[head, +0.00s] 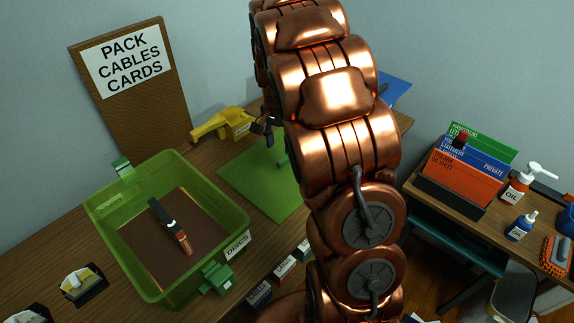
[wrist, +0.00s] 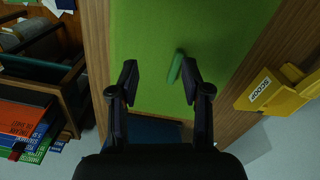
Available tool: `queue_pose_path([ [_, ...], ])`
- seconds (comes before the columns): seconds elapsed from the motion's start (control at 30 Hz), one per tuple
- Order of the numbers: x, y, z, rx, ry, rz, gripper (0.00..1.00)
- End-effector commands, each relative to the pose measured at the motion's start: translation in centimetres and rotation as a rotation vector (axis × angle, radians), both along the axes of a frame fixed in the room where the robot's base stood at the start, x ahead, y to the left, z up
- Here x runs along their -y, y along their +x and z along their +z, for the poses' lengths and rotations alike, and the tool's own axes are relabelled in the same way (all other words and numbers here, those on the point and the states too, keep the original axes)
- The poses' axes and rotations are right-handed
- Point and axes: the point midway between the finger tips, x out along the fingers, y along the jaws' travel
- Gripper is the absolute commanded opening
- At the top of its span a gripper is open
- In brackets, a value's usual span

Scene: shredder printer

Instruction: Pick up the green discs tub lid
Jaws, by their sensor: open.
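The green discs tub lid (head: 252,182) lies flat on the wooden table behind the tub, partly hidden by my arm. A darker green bar handle (wrist: 175,66) stands on the lid (wrist: 150,28). My gripper (wrist: 160,74) is open and empty over the lid. In the wrist view the handle shows between the fingertips, closer to the right one; I cannot tell the height gap. In the head view my gripper (head: 268,128) is mostly behind my arm. The green tub (head: 205,195) labelled DISCS stands at front left, holding a dark and orange tool (head: 170,228).
A yellow object (head: 222,124) lies beside the lid's far edge; it also shows at the right in the wrist view (wrist: 285,95). Several small labelled boxes (head: 285,268) stand right of the tub. A brown board (head: 130,100) leans at the back. A side table holds files (head: 465,165) and bottles.

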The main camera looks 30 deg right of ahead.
Motion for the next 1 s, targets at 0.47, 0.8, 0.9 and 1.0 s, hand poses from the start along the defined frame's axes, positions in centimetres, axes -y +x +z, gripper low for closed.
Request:
queue_pose_path([
  [0.47, 6.5, 6.0, -6.7, 0.041, 0.003, -0.248, 0.48],
  [0.8, 6.7, 6.1, -9.5, 0.038, 0.007, -0.261, 0.48],
  [0.9, 6.7, 6.2, -9.9, 0.040, 0.006, -0.261, 0.48],
  [1.0, 6.7, 6.1, -10.5, 0.039, 0.006, -0.261, 0.48],
])
